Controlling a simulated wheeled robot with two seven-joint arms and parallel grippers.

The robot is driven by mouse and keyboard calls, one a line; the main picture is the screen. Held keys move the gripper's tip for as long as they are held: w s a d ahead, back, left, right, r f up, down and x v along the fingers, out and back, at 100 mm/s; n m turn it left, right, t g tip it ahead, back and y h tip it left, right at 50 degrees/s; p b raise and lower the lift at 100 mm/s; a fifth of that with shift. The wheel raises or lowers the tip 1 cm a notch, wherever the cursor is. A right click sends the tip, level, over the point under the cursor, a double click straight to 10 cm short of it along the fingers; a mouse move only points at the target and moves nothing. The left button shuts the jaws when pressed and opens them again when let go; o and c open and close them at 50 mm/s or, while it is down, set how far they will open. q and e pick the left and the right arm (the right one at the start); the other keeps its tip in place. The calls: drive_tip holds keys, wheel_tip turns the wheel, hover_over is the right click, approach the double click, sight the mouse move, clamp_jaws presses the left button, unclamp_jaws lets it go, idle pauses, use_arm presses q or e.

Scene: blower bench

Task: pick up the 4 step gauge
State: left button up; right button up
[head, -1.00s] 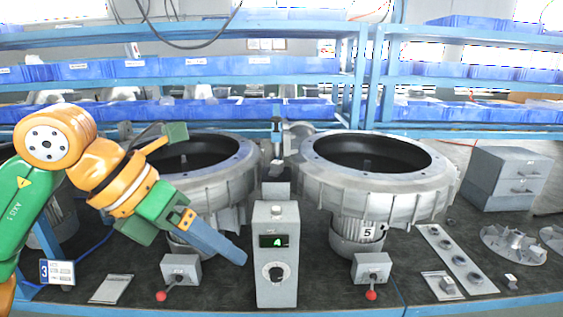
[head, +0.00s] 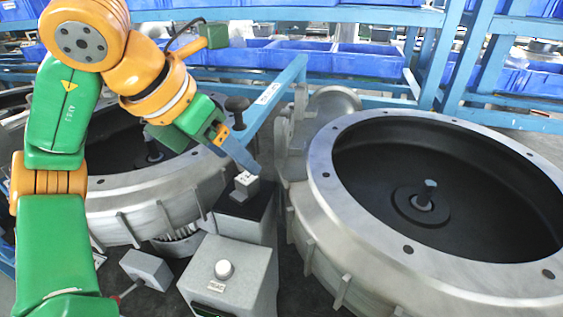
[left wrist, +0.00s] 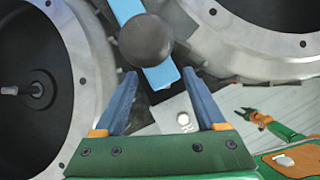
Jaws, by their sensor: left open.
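A small pale block with dark marks on its top (head: 246,182) sits on a dark box (head: 240,210) between the two round housings in the head view. It looks like the step gauge, but its number is too small to read. My left gripper (head: 250,163) is just above and beside it, fingers pointing down toward it. In the left wrist view the two blue-grey fingers of the left gripper (left wrist: 162,92) are spread, with nothing held between them. I cannot make out the block there.
A blue bar (head: 270,95) and a black knob (head: 237,103) stand close behind the left gripper; the knob (left wrist: 145,40) is near the fingers in the wrist view. A large housing (head: 325,190) is close on the right. A grey control box (head: 235,265) stands in front.

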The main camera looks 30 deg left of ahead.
sight(243, 180)
use_arm(q)
drive_tip(key=f, duration=0.1)
drive_tip(key=s+f+b, duration=0.1)
drive_tip(key=f, duration=0.1)
drive_tip(key=shift+s+a+f, duration=0.1)
drive_tip(key=shift+s+a, duration=0.05)
drive_tip(key=shift+a, duration=0.05)
drive_tip(key=x, duration=0.3)
drive_tip(key=shift+w+d, duration=0.1)
drive_tip(key=shift+w, duration=0.4)
drive_tip(key=shift+s+r, duration=0.2)
drive_tip(key=shift+s, duration=0.1)
clamp_jaws()
drive_tip(key=shift+w, duration=0.1)
use_arm(e)
drive_tip(key=shift+s+a+f, duration=0.2)
drive_tip(key=shift+s+f, duration=0.4)
drive_tip(key=shift+s, duration=0.25)
